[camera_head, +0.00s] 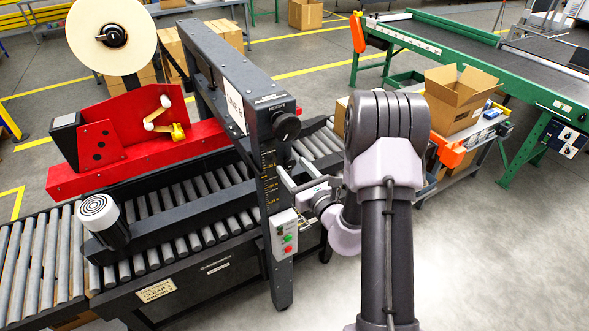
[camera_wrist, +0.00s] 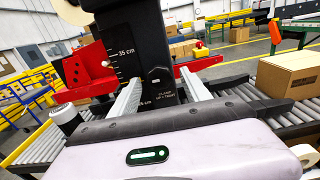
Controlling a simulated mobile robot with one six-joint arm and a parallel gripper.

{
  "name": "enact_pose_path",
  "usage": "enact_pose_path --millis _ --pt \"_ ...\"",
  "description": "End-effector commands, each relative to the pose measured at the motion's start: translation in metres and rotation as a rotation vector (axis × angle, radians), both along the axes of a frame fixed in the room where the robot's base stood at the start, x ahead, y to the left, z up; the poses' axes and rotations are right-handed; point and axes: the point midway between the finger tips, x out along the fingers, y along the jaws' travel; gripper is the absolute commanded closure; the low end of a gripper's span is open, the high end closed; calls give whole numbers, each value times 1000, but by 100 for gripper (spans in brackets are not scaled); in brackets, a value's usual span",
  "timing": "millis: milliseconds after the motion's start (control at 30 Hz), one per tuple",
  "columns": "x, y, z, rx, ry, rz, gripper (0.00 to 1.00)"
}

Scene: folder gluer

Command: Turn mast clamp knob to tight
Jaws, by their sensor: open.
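The dark upright mast (camera_wrist: 137,42) fills the upper middle of the wrist view, with a white centimetre scale on its face. A dark clamp knob (camera_wrist: 155,77) with a small pale mark is low on it, above a label reading that clamp up is tight. Its outline blends with the mast, so its exact turn is hard to tell. My gripper (camera_wrist: 161,82) is open, its silver fingers to the left and right of the knob. I cannot tell whether they touch it. In the head view my gripper (camera_head: 289,178) is at the mast's right side (camera_head: 266,160); the clamp knob is not clear there.
A larger black height knob (camera_head: 286,126) sits higher on the mast. A button box (camera_head: 284,232) with green and red buttons is below my gripper. Roller conveyor (camera_head: 205,206) runs behind the mast. An open carton (camera_head: 458,98) stands to the right. The floor at front right is clear.

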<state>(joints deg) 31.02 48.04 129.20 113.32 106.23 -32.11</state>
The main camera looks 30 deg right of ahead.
Motion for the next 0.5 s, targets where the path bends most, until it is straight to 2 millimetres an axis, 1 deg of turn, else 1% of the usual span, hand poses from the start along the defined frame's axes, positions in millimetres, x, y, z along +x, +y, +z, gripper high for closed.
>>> enact_pose_path --millis 200,267,400,500 --pt "0 0 0 0 0 0 45" --pt "0 0 0 -1 0 0 56" --pt "0 0 0 -1 0 0 84" --pt "0 0 0 -1 0 0 100"
